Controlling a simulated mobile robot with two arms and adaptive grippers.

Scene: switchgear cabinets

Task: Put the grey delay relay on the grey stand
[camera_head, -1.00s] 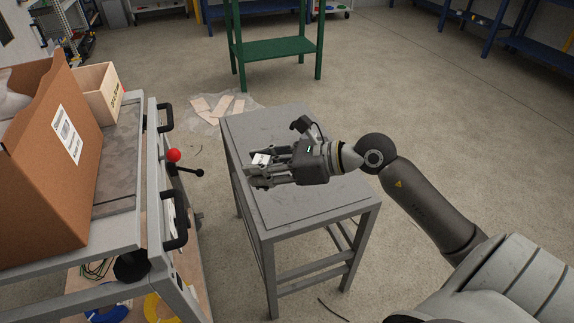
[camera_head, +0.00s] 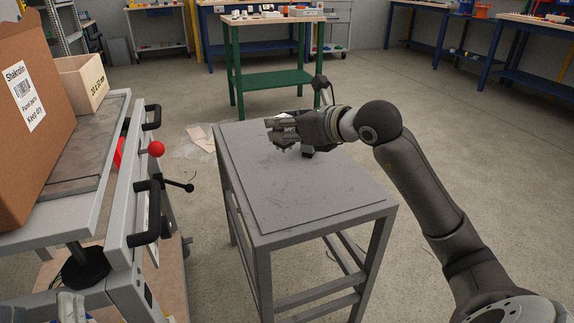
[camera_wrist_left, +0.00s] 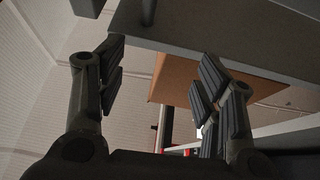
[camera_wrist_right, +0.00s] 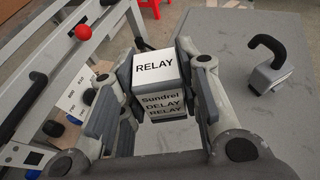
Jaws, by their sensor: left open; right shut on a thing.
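The delay relay (camera_wrist_right: 157,75) is a small pale grey block with dark edges and black lettering, "RELAY" and "Sundrel DELAY RELAY". My right gripper (camera_head: 278,132) is shut on it, a finger on either side in the right wrist view (camera_wrist_right: 158,95). The grey stand (camera_head: 310,195) is a square metal table; the gripper is over its far part. I cannot tell whether the relay touches the top. The fingers mostly hide the relay in the head view. My left gripper (camera_wrist_left: 160,65) is open and empty, its fingers well apart.
A grey trolley (camera_head: 135,195) with black handles and a red knob (camera_head: 156,149) stands left of the stand. It carries a cardboard box (camera_head: 30,120) and a wooden box (camera_head: 82,82). A green table (camera_head: 275,80) stands behind. A dark hooked item (camera_wrist_right: 270,65) shows in the right wrist view.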

